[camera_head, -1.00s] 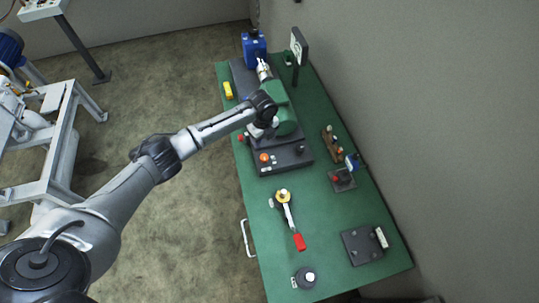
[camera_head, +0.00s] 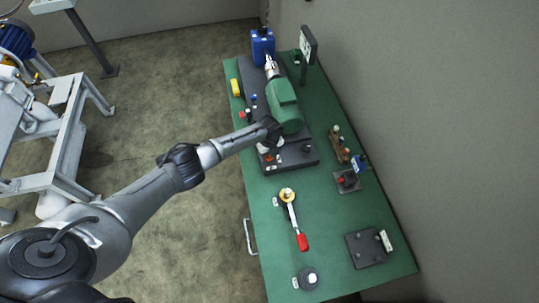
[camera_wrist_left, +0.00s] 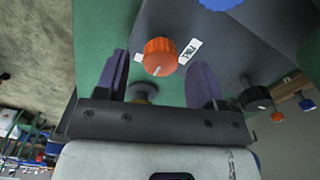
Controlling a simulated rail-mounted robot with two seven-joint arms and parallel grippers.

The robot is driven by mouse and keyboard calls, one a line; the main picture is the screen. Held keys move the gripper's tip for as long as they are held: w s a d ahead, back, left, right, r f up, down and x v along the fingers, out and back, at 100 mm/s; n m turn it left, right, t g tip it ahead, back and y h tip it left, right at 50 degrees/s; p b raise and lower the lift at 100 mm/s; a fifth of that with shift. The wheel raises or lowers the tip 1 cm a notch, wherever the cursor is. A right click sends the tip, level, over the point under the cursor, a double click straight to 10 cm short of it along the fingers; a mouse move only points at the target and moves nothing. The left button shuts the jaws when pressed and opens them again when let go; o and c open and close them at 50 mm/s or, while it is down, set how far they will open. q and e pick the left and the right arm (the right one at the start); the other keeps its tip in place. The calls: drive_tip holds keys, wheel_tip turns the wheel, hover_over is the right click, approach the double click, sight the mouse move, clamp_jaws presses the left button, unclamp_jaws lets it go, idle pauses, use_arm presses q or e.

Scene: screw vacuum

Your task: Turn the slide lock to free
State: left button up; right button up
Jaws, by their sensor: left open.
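The likely slide lock is an orange knob (camera_head: 268,157) near the front left of the machine's dark base. In the left wrist view the knob (camera_wrist_left: 160,57) carries a white pointer mark on its lower side. A white label (camera_wrist_left: 189,51) sits beside it on the right, its print too small to read surely, and a second label shows on the left. My left gripper (camera_wrist_left: 161,66) is open, with its purple fingers on either side of the knob and no clear contact. In the head view my left gripper (camera_head: 266,144) is just above the knob, partly hidden by its wrist. My right gripper is not in view.
The green machine body (camera_head: 283,105) stands on the dark base (camera_head: 295,155). A red-handled lever (camera_head: 294,218) lies nearer on the green table (camera_head: 325,215). A dark knob (camera_wrist_left: 256,97) is right of the fingers in the wrist view. A display (camera_head: 307,44) stands at the back.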

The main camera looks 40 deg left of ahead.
use_arm(q)
drive_tip(key=shift+f, duration=0.65)
drive_tip(key=shift+c, duration=0.3)
drive_tip(key=c, duration=0.9)
